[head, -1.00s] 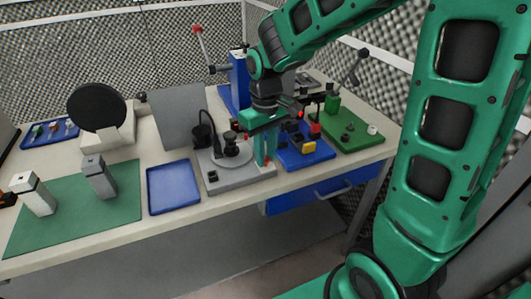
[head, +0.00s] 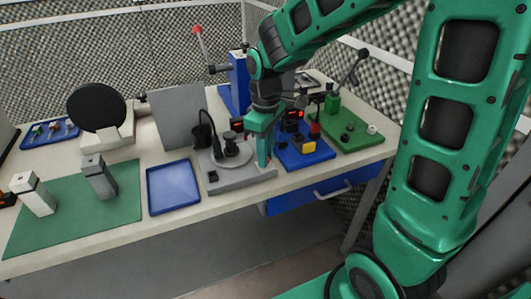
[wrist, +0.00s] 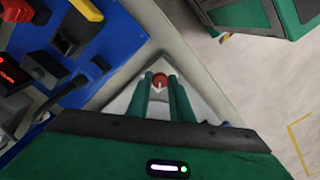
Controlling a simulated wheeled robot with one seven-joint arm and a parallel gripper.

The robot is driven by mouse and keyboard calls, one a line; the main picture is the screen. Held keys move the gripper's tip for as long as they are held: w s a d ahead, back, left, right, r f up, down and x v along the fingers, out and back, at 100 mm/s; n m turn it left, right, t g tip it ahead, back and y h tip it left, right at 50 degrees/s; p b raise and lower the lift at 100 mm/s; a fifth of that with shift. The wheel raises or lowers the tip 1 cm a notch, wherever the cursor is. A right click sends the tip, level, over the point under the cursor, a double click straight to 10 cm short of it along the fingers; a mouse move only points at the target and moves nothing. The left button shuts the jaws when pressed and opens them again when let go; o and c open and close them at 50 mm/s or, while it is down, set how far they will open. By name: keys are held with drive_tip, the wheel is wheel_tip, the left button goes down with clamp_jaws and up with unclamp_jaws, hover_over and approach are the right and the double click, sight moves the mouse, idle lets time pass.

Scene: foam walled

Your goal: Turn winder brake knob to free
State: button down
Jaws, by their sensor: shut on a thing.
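The red winder brake knob (wrist: 160,81) shows in the wrist view between the tips of my gripper's two green fingers, with a small pale mark on it. My gripper (wrist: 162,84) is shut on the knob, one finger on each side. In the head view my gripper (head: 263,163) points down at the right front part of the grey winder base (head: 240,177), and the fingers overlap there. The knob is mostly hidden behind the fingers in that view. I cannot read any markings around the knob.
A round winder platter with a dark spool (head: 230,146) stands just left of my gripper. A blue unit (head: 305,157) with a red display, yellow block and levers is close on the right. A blue tray (head: 173,187) lies to the left. The bench front edge is near.

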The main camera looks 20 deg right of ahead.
drive_tip(key=shift+d, duration=0.1)
drive_tip(key=c, duration=1.6)
unclamp_jaws()
drive_tip(key=shift+o, duration=0.2)
wheel_tip(320, 180, up, 11)
drive_tip(key=shift+w+f, duration=0.1)
drive_tip(key=s+d+f+m, duration=0.3)
drive_tip(key=s+d+m, duration=0.4)
drive_tip(key=s, duration=0.4)
drive_tip(key=s+d+f+m, duration=0.3)
drive_tip(key=s+d+m, duration=0.4)
drive_tip(key=s+d, duration=0.3)
drive_tip(key=shift+s+d+f, duration=0.15)
drive_tip(key=shift+s+d, duration=0.1)
drive_tip(key=shift+s, duration=0.85)
